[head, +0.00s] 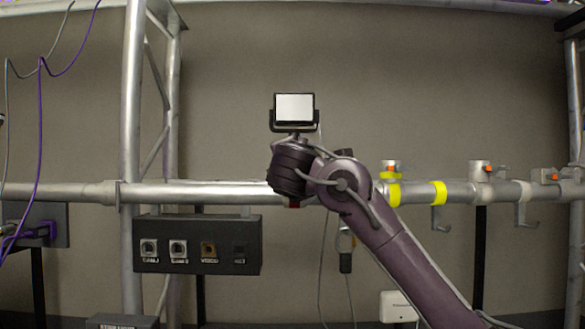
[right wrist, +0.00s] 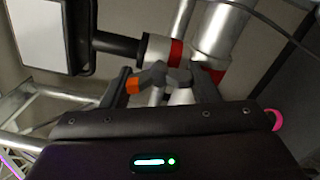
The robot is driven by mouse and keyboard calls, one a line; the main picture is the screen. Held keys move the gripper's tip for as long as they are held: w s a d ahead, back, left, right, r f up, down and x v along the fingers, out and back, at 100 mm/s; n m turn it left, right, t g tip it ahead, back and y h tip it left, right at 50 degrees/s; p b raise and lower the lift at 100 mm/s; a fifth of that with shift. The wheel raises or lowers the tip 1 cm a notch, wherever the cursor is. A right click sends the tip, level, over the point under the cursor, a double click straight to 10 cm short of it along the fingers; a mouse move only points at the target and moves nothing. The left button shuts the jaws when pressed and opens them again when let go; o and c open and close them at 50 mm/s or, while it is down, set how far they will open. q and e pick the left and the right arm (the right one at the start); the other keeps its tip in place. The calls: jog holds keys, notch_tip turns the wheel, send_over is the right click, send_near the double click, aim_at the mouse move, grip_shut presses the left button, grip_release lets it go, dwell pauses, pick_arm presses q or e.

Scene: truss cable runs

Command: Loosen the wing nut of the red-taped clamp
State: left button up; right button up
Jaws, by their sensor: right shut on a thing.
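The red-taped clamp (right wrist: 160,50) shows in the right wrist view. It has a pale body with a red band beside the silver pipe (right wrist: 218,38). Its grey wing nut (right wrist: 152,77) has an orange tip. My right gripper (right wrist: 162,78) is shut on the wing nut, one dark finger on each side. In the head view my right wrist hides most of the clamp and the fingers. A bit of red (head: 293,203) shows just below the wrist. My left gripper is in neither view.
A lamp with a white face (head: 295,108) stands above the clamp. More orange-tipped clamps (head: 488,170) sit along the horizontal pipe (head: 225,193) to the right, near yellow tape (head: 438,193). A black socket box (head: 200,245) hangs at left. Cables dangle below the pipe.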

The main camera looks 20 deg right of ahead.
jog(key=n, duration=0.4)
jog(key=shift+f+n+p, duration=0.15)
jog(key=shift+n+p, duration=0.15)
jog(key=shift+p, duration=0.1)
jog(key=n, duration=0.5)
jog(key=shift+f+p, duration=0.3)
jog(key=shift+p, duration=0.05)
jog(key=shift+n, duration=0.3)
jog(key=o, duration=1)
jog(key=shift+d+r, duration=0.1)
jog(key=shift+r, duration=0.05)
jog(key=shift+s, duration=0.15)
